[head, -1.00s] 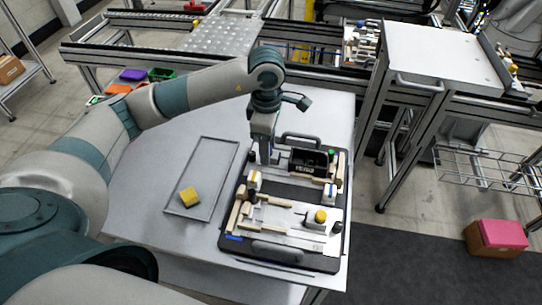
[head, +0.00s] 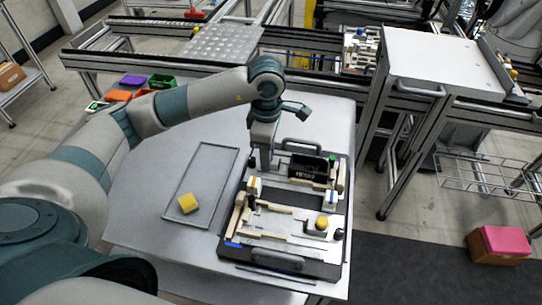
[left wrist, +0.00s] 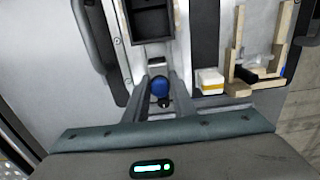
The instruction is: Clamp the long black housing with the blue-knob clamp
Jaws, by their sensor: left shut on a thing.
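The long black housing (head: 308,166) sits in the upper part of the black pallet (head: 229,238); its open-topped end also shows at the top of the left wrist view (left wrist: 151,20). The blue knob (left wrist: 160,87) of the clamp stands just off that end, between the fingers of my left gripper (left wrist: 160,100). My left gripper (head: 264,166) points down at the upper left of the pallet and is shut on the blue knob. In the head view the knob is hidden behind the fingers. The clamp's contact with the housing cannot be made out. My right gripper is not in view.
The pallet also carries wooden-coloured blocks, white blocks with coloured stripes (head: 330,198) and a yellow knob (head: 322,222). Handles (head: 301,143) rise at the pallet's ends.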

